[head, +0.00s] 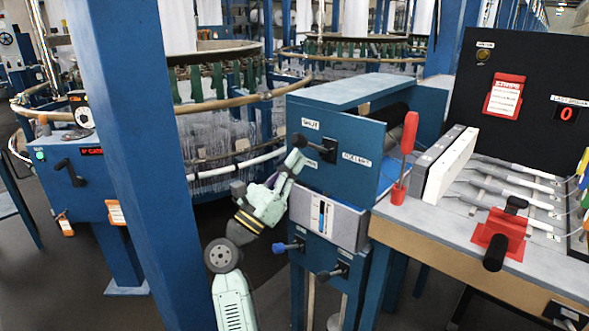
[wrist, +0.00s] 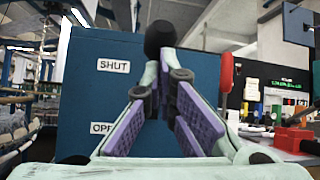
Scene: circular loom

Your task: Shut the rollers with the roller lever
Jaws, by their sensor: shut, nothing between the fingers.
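The roller lever (head: 320,147) is a black lever with a round knob on the blue roller housing (head: 300,185). It sticks out beside the white SHUT label (head: 310,124). My gripper (head: 297,161) is shut and empty, its tips at or just below the knob. In the wrist view the black knob (wrist: 160,38) shows just beyond and above my fingertips (wrist: 164,76); I cannot tell whether they touch it. The SHUT label (wrist: 113,65) is left of the fingers, with an OPEN label (wrist: 103,128) lower down, partly hidden. The lever's shaft is mostly hidden by my fingers.
A red upright handle (head: 408,150) stands right of the housing, by the workbench (head: 450,262) with a red-based black lever (head: 500,238). Two more levers (head: 288,246) (head: 333,272) sit low on the front. A blue post (head: 140,150) stands close on the left.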

